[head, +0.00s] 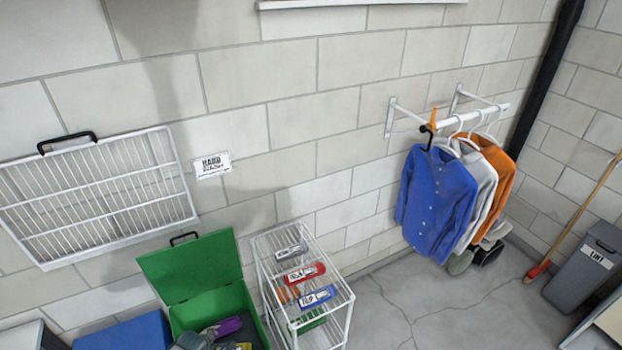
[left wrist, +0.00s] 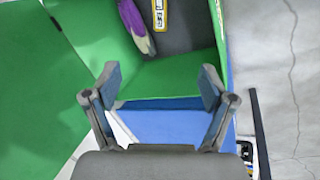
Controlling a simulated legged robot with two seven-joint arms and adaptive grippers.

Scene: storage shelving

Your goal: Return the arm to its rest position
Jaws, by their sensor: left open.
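My left gripper (left wrist: 160,80) shows in the left wrist view. Its two fingers are wide apart, with nothing between them. Beyond the fingers are the front edge of an open green box (left wrist: 170,76) and a blue surface (left wrist: 160,125). The gap between the fingers and these cannot be judged. Neither gripper nor arm can be made out in the head view. My right gripper is not in view.
In the head view, the green box (head: 246,301) stands open at the bottom with items inside, beside a blue box (head: 125,334). A white wire rack (head: 345,298) stands to its right. Shirts (head: 438,203) hang from a wall rail. Floor (head: 440,310) right of the rack is clear.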

